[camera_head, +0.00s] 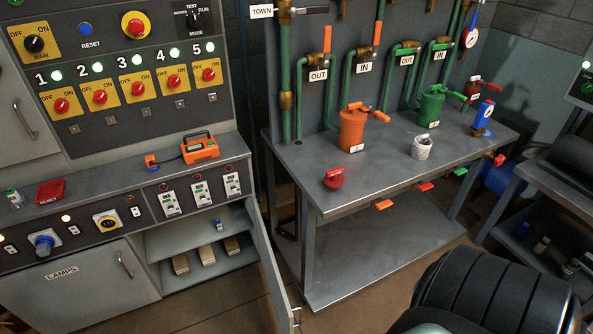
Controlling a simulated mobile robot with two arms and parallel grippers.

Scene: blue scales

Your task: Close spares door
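The spares door (267,262) stands wide open, hinged at the right side of the lower cabinet, and swings out toward me. I see it nearly edge-on. A small handle or latch (297,314) shows near its lower free end. No spares label is visible on it. The open compartment has a shelf (225,261) with several small blocks and a small blue-topped item. Neither gripper is in view.
The closed lamps door (75,290) is left of the opening. A grey workbench (345,195) with valves and canisters stands right of the open door, with a narrow floor gap between. A large dark ribbed shape (490,290) fills the lower right.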

